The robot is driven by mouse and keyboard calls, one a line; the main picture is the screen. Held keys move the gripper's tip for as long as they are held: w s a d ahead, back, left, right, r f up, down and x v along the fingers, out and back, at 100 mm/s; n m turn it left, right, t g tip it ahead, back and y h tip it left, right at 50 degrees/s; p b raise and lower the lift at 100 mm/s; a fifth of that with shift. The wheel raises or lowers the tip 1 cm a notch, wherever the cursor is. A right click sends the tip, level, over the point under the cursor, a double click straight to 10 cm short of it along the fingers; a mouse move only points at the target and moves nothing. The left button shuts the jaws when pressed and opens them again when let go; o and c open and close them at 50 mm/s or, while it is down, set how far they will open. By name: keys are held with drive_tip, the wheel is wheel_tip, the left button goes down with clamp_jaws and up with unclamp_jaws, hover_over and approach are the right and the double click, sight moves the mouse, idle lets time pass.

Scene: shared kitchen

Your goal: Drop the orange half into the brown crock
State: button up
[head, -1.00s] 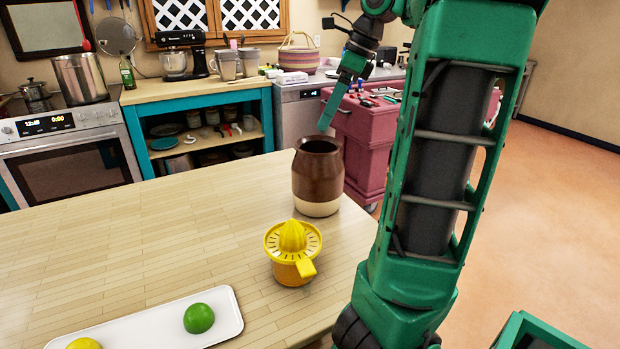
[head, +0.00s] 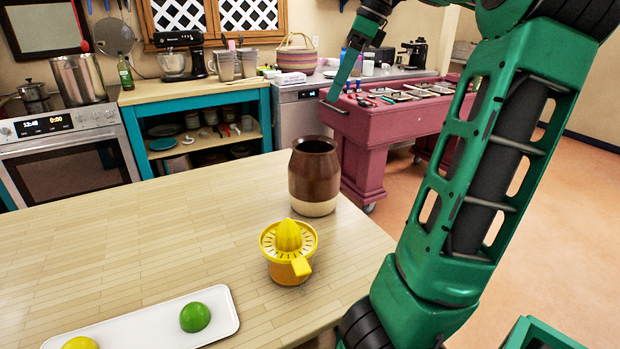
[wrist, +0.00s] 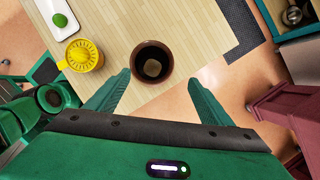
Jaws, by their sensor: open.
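The brown crock (head: 314,176) stands upright near the far right corner of the wooden table, with a dark glazed top and a pale base. In the wrist view its open mouth (wrist: 152,64) lies just beyond my fingertips; a dull pale patch shows inside, and I cannot tell what it is. My gripper (wrist: 160,79) is open, with its two green fingers spread and nothing between them. In the head view my gripper (head: 334,97) is raised above and to the right of the crock. I cannot make out an orange half in any view.
A yellow juicer (head: 289,250) stands in front of the crock. A white tray (head: 145,330) at the front holds a green citrus half (head: 195,317) and a yellow one (head: 81,343). A maroon cart (head: 400,125) with utensils stands behind. The table's left side is clear.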

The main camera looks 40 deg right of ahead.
drive_tip(key=shift+v, duration=1.65)
drive_tip(key=shift+a, duration=0.15)
